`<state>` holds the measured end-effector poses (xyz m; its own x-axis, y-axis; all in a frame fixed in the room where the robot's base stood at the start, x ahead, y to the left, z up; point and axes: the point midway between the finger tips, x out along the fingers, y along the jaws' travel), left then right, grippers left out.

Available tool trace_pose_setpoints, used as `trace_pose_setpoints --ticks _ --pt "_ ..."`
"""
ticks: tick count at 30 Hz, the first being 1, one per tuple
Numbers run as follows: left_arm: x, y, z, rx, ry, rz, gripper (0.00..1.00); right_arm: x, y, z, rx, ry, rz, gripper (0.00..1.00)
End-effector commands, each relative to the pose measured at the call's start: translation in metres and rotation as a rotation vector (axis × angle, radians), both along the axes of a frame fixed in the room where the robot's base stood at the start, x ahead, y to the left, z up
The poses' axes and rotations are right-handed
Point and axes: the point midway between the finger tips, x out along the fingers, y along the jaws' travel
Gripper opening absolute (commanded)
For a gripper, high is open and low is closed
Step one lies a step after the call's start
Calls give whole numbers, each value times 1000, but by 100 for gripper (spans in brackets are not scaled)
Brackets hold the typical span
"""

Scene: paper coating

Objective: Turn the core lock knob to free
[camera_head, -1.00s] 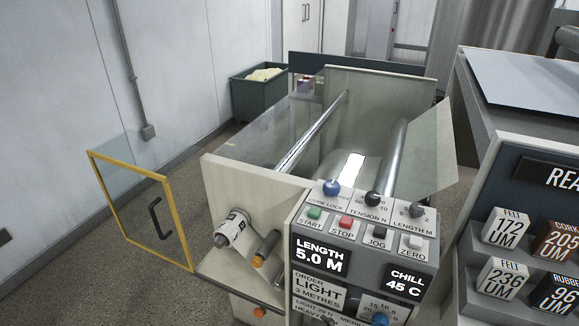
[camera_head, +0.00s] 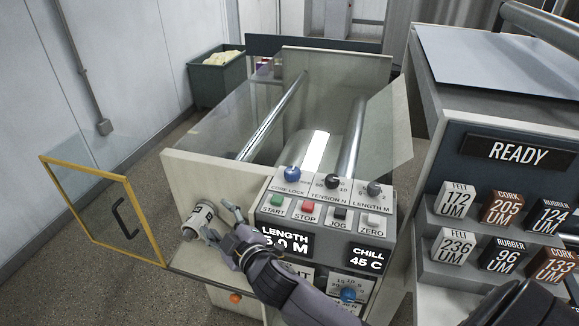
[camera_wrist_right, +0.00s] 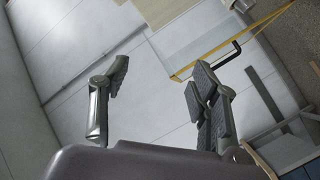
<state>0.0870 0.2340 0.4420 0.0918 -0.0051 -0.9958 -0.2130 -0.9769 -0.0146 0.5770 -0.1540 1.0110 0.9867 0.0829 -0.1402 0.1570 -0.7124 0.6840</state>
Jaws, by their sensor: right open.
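The core lock knob (camera_head: 292,173) is a blue round knob at the top left of the grey control panel, above the CORE LOCK label. My right gripper (camera_head: 226,222) is in front of the machine, left of the panel and lower than the knob, beside a white cylindrical core end (camera_head: 198,220). It is apart from the knob. In the right wrist view its two fingers (camera_wrist_right: 158,82) are spread with nothing between them. The knob is not visible in the wrist view. My left gripper is not in view.
Start (camera_head: 277,201), stop (camera_head: 308,208), jog and zero buttons sit below the knob. Black tension (camera_head: 332,181) and grey length (camera_head: 374,188) knobs stand to its right. A yellow-framed clear door (camera_head: 104,212) stands open at left. Labelled blocks fill a rack at right.

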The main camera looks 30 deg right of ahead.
Motion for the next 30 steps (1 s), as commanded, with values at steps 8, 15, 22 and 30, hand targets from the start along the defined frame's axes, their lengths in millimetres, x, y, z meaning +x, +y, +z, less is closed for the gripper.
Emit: trace_pose_setpoints --ticks 8,15,22,30 --pt "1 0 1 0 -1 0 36 48 65 103 -301 -438 270 56" --pt "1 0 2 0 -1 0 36 51 149 160 -819 -893 720 56" --pt "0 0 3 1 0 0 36 60 140 131 -1387 -1025 1227 56" --pt "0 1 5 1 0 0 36 87 -31 126 -1907 -591 1821 56"
